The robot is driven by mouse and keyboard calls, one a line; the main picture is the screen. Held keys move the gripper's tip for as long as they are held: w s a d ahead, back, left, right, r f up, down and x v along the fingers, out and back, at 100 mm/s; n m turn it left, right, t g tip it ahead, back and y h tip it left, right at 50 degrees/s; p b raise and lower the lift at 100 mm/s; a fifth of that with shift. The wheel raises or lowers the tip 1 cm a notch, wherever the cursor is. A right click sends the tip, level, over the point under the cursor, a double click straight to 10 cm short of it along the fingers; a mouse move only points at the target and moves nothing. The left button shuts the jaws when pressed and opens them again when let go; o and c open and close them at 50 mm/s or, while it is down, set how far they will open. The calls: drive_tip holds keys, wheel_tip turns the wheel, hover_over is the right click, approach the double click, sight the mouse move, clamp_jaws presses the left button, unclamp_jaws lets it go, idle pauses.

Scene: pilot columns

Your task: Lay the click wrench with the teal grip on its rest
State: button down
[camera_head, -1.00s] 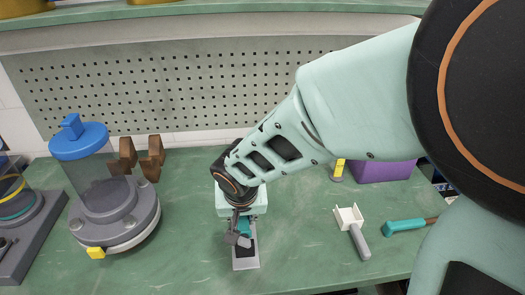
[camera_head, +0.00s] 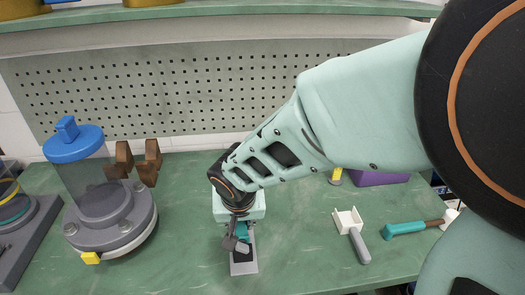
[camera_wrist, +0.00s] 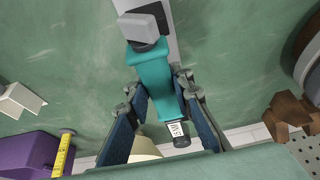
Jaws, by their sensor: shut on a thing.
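The click wrench with the teal grip (camera_wrist: 155,78) is between the fingers of my gripper (camera_wrist: 160,92) in the wrist view. It has a grey block-like head (camera_wrist: 140,27) and a white marked band near its dark end (camera_wrist: 181,140). In the head view, my gripper (camera_head: 238,225) is shut on the wrench over a grey plate with a dark pad (camera_head: 244,267); contact with the plate cannot be told. Two brown notched blocks (camera_head: 138,162), which look like the rest, stand at the back left, apart from the wrench. They also show in the wrist view (camera_wrist: 290,115).
A blue-lidded clear vessel (camera_head: 95,205) stands left, close to the brown blocks. A white-and-grey scoop-like tool (camera_head: 354,235) and another teal-handled tool (camera_head: 404,229) lie right. A purple box (camera_head: 375,178) is behind them. The green bench between blocks and plate is clear.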

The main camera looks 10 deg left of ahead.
drive_tip(key=shift+f+b, duration=1)
drive_tip(key=shift+b, duration=0.05)
drive_tip(key=c, duration=1.6)
unclamp_jaws()
drive_tip(key=shift+f, duration=0.1)
